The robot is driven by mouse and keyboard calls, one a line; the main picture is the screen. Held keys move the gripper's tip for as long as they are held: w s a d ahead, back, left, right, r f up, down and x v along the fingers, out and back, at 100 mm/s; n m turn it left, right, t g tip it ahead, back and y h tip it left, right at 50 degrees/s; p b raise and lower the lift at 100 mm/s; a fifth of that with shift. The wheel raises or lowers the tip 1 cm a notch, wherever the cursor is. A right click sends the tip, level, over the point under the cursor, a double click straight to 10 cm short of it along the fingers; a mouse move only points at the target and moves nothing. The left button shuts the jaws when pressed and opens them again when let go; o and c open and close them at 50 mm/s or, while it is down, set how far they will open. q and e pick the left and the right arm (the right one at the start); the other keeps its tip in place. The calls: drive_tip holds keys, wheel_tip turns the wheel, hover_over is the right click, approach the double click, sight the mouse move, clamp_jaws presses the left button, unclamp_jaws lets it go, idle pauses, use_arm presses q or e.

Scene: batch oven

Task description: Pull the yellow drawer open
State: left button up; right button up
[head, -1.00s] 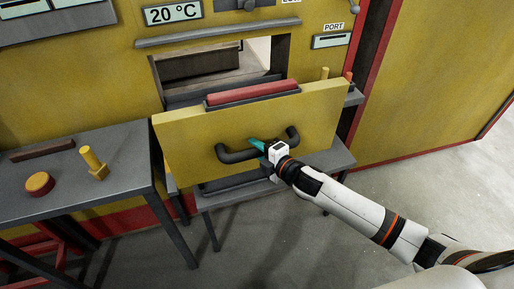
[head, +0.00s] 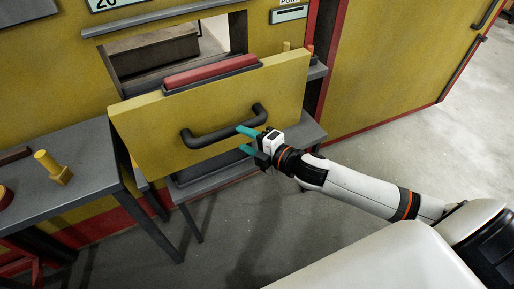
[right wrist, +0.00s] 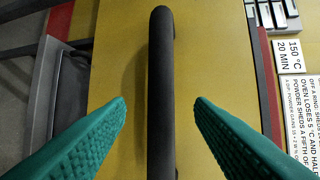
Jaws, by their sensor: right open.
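The yellow drawer (head: 150,133) stands pulled out from the oven front, with a gap behind its front panel. Its dark bar handle (head: 205,139) is on the panel and also shows in the right wrist view (right wrist: 162,100). My right gripper (head: 244,140) is open and empty, with teal fingers spread just in front of the handle's right part. In the right wrist view, the fingers (right wrist: 160,115) lie to either side of the handle's line, apart from it. My left gripper is in no view.
A grey side table (head: 85,178) with a yellow peg (head: 47,163) stands at left. A grey stand (head: 305,130) is below the drawer. The floor at right is clear.

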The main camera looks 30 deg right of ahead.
drive_tip(key=shift+b+v, duration=0.35)
drive_tip(key=shift+v, duration=1.5)
drive_tip(key=d+f+m+g+h, duration=0.1)
drive_tip(key=d+f+m+h, duration=0.2)
drive_tip(key=f, duration=0.6)
drive_tip(key=d+f+m+g+h, duration=0.1)
drive_tip(key=d+f+m, duration=0.25)
drive_tip(key=f, duration=0.45)
drive_tip(key=s+d+f+m+g+h+b, duration=0.1)
drive_tip(key=s+d+f+m+g, duration=0.15)
drive_tip(key=f, duration=0.65)
drive_tip(key=s+d+f+m+g+h, duration=0.1)
drive_tip(key=s+d+f+m+h, duration=0.2)
drive_tip(key=f, duration=0.5)
drive_tip(key=s+a+f+m+g, duration=0.3)
drive_tip(key=s+f+m+g, duration=0.1)
drive_tip(key=s+f, duration=1.05)
drive_tip(key=s+a+f+m+g, duration=0.1)
drive_tip(key=s+a+f+g, duration=0.1)
drive_tip(key=s, duration=0.8)
drive_tip(key=s+a+f+m+g+y, duration=0.1)
drive_tip(key=s+a+f+m+g, duration=0.1)
drive_tip(key=s+a+f, duration=0.3)
drive_tip(key=s+b, duration=0.1)
drive_tip(key=s, duration=0.3)
drive_tip(key=shift+s+f+m, duration=0.15)
drive_tip(key=shift+s+m, duration=0.15)
drive_tip(key=shift+s, duration=0.1)
drive_tip(key=shift+c, duration=0.2)
